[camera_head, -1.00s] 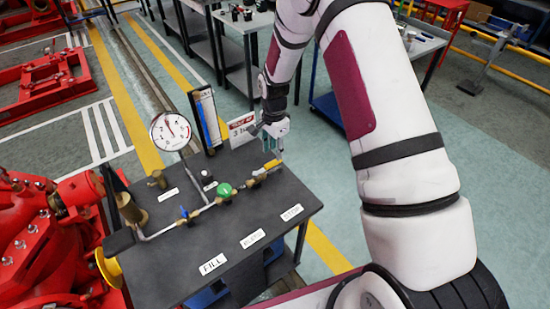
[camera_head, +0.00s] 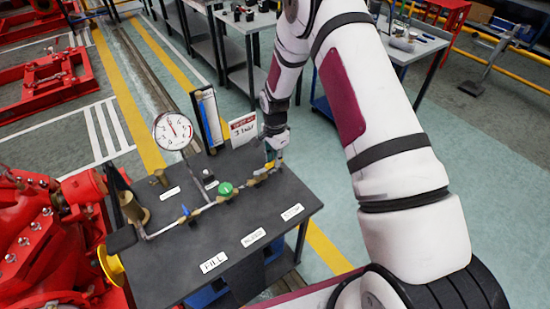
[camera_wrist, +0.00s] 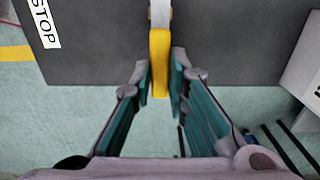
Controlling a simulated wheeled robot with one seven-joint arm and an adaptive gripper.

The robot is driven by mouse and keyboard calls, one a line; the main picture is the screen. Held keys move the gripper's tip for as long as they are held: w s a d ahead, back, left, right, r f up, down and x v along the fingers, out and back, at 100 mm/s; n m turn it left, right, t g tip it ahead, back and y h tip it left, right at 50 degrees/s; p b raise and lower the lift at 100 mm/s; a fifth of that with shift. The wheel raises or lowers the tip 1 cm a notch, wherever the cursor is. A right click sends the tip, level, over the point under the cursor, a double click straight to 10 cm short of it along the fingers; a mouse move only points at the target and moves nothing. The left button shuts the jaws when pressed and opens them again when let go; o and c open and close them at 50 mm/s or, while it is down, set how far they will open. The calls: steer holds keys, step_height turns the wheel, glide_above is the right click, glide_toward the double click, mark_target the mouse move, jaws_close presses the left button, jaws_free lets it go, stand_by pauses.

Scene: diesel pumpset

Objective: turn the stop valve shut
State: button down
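The stop valve (camera_head: 259,174) sits at the right end of the pipe run on the dark bench top, behind the STOP label. Its yellow lever (camera_wrist: 159,62) points away from the pipe, past the bench edge in the wrist view. My gripper (camera_head: 273,157) is at the lever in the head view and hides part of it. In the wrist view my gripper (camera_wrist: 159,72) is open, with one teal finger pad on each side of the lever. Narrow gaps seem to show beside the lever; contact is unclear.
A green-handled valve (camera_head: 225,188) and a blue-handled valve (camera_head: 187,213) lie further left on the pipe. A pressure gauge (camera_head: 173,131) and a red-and-white sign (camera_head: 243,128) stand behind. The STOP label (camera_wrist: 44,22) lies left of the lever in the wrist view.

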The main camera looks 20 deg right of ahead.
steer(key=shift+s, duration=0.1)
steer(key=s+m, duration=0.1)
steer(key=m, duration=0.1)
steer(key=s+m, duration=0.1)
steer(key=m, duration=0.1)
steer(key=shift+s+d, duration=0.15)
steer(key=shift+s, duration=0.1)
steer(key=s+m, duration=0.1)
steer(key=m, duration=0.1)
steer(key=shift+s+m, duration=0.3)
steer(key=shift+s, duration=0.05)
steer(key=m, duration=0.1)
steer(key=s+a+m, duration=0.1)
steer(key=shift+s+m, duration=0.3)
steer(key=shift+m, duration=0.1)
steer(key=s+a+m, duration=0.1)
steer(key=m, duration=0.1)
steer(key=s+m, duration=0.1)
steer(key=m, duration=0.1)
steer(key=shift+s+a, duration=0.1)
steer(key=shift+a, duration=0.3)
steer(key=shift+s+a+m+b, duration=0.35)
steer(key=shift+a+m, duration=0.25)
steer(key=shift+m, duration=0.6)
steer(key=shift+s+a+m+b, duration=0.3)
steer(key=shift+a+m, duration=0.3)
steer(key=shift+m, duration=0.6)
steer(key=c, duration=1.6)
jaws_free()
steer(key=shift+o, duration=0.2)
